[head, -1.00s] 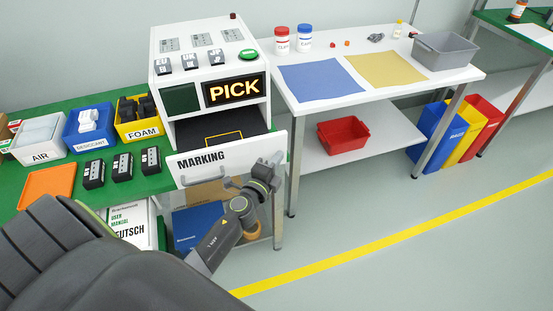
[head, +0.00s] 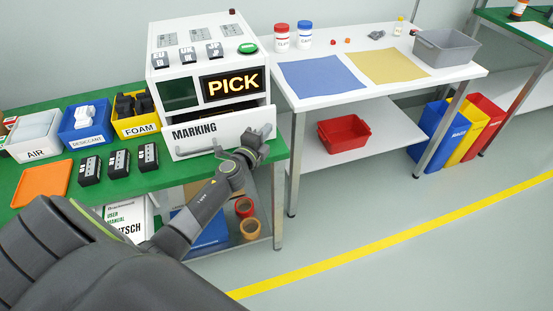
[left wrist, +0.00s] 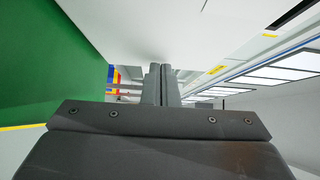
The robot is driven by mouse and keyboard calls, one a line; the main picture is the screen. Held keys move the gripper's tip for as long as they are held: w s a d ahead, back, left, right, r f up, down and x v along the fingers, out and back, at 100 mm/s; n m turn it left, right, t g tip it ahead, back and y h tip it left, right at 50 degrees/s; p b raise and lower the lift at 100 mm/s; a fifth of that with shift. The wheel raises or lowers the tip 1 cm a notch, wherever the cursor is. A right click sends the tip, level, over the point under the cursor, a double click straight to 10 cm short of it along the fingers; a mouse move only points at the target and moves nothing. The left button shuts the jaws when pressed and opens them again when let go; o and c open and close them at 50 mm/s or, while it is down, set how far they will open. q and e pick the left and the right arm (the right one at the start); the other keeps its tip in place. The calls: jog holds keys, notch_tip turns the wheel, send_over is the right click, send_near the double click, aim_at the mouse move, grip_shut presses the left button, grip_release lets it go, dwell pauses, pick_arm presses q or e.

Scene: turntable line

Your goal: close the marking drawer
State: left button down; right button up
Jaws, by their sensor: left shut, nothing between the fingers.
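The marking drawer (head: 232,127) is a white drawer with a front labelled MARKING, low in the white machine (head: 205,57) under the PICK display. It is still partly out, with a narrow dark gap visible above its front. My left gripper (head: 262,133) is shut and empty, at the right end of the drawer front. It looks to be against the front, but I cannot tell if it touches. In the left wrist view the closed fingers (left wrist: 160,86) point forward below a large white surface. My right gripper is not in view.
The green bench (head: 120,185) holds an orange tray (head: 42,182), several black blocks and labelled bins left of the machine. A white table (head: 376,88) with blue and yellow mats stands to the right. Rolls of tape (head: 250,228) sit on the shelf below.

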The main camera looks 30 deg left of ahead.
pick_arm(q)
jog(key=w+a, duration=0.1)
jog(key=a, duration=0.1)
jog(key=w+a+b, duration=0.1)
jog(key=w+a, duration=0.1)
jog(key=shift+w+a+f+b, duration=0.1)
jog(key=shift+w+b, duration=0.2)
jog(key=shift+w+a+r, duration=0.1)
jog(key=shift+a+r, duration=0.05)
jog(key=shift+r, duration=0.25)
